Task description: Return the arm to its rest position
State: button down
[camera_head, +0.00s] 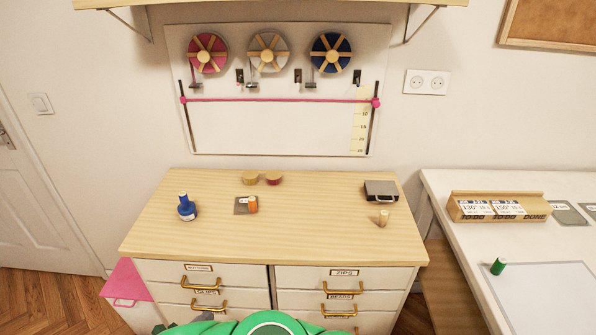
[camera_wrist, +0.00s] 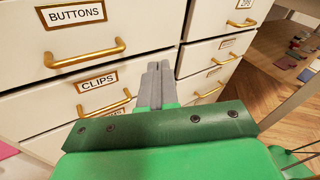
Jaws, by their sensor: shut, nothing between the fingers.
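My gripper (camera_wrist: 157,68) shows in the wrist view, with its two grey fingers together and nothing between them. It is in front of the drawer cabinet, close to the drawer labelled BUTTONS (camera_wrist: 125,28) and the drawer labelled CLIPS (camera_wrist: 40,101). I cannot tell whether the fingers touch the cabinet.
The drawers look closed, with brass handles (camera_head: 201,286) sticking out. A white table (camera_head: 460,240) stands at right.

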jog(key=w+d+r+m+g+h, duration=0.1)
jog(key=w+d+r+m+g, duration=0.1)
jog(key=w+d+r+m, duration=0.1)
jog(key=w+d+r+m+g+h, duration=0.2)
jog(key=w+d+r+m, duration=0.1)
jog(key=d+r, duration=0.3)
jog(key=w+d+r+m+g+h, duration=0.2)
jog(key=w+d+r+m, duration=0.1)
jog(key=d, duration=0.4)
jog(key=shift+w+d+r+m, duration=0.1)
jog(key=shift+w+r+m, duration=0.3)
jog(key=shift+w+r, duration=0.6)
jog(key=s+d+r+m+g+y, duration=0.2)
jog(key=s+d+r+m+g, duration=0.35)
jog(key=d, duration=0.75)
jog(key=s+d+r+m+g+y, duration=0.25)
jog(key=d+r+m+g, duration=0.35)
jog(key=d+r+m, duration=0.5)
jog(key=s+r+m+t+y, duration=0.1)
jog(key=s+m+y, duration=0.2)
jog(key=s, duration=0.8)
jog(key=s+d+r+m+y, duration=0.1)
jog(key=s+m+y, duration=0.2)
jog(key=s+y, duration=0.3)
jog(key=s, duration=0.5)
jog(key=shift+s+d+r+t, duration=0.15)
jog(key=shift+d+r+t, duration=0.15)
jog(key=shift+r+t, duration=0.1)
jog(key=shift+y, duration=0.25)
